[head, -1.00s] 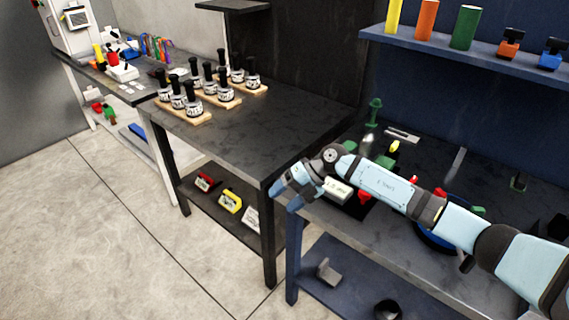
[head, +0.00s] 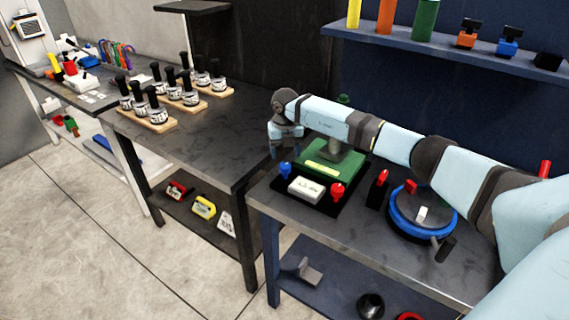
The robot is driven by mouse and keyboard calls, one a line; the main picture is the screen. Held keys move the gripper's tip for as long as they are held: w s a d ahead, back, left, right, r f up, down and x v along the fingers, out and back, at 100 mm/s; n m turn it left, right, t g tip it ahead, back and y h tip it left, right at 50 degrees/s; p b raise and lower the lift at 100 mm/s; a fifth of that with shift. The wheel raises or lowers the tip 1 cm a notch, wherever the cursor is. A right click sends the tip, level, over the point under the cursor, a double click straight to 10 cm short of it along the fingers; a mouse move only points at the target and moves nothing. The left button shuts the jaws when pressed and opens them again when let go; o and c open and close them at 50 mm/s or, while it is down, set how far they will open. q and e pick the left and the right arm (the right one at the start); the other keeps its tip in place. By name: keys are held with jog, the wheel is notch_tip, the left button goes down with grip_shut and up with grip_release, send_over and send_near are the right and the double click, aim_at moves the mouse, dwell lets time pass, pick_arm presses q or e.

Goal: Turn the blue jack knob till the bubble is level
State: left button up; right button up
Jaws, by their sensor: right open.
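The tilting positioner stands near the left end of the blue bench. It has a green plate (head: 341,172) on a black base (head: 325,206). A yellow-green bubble vial (head: 321,169) lies along the plate's front; the bubble is too small to read. The blue jack knob (head: 285,170) is at the base's left side and a red knob (head: 338,191) at its right front. My right gripper (head: 286,150) is open, pointing down above and behind the blue knob, apart from it as far as I can see. My forearm hides part of the positioner's back. My left gripper is out of view.
A white label block (head: 305,188) sits between the knobs. Right of the positioner are a black block with a red top (head: 378,188) and a blue-rimmed round turntable (head: 423,228). A dark table (head: 215,135) with several black-handled stamps adjoins at left.

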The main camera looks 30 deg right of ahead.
aim_at(285, 165)
notch_tip(285, 165, down, 6)
jog(key=shift+r, duration=0.15)
jog(key=c, duration=0.9)
jog(key=n+b, duration=0.1)
jog(key=n, duration=0.1)
jog(key=shift+n, duration=0.4)
jog(key=n+b, duration=0.2)
jog(key=n, duration=0.2)
jog(key=shift+n+b, duration=0.3)
jog(key=shift+b, duration=0.1)
jog(key=shift+n+b, duration=0.95)
jog(key=shift+n, duration=1.25)
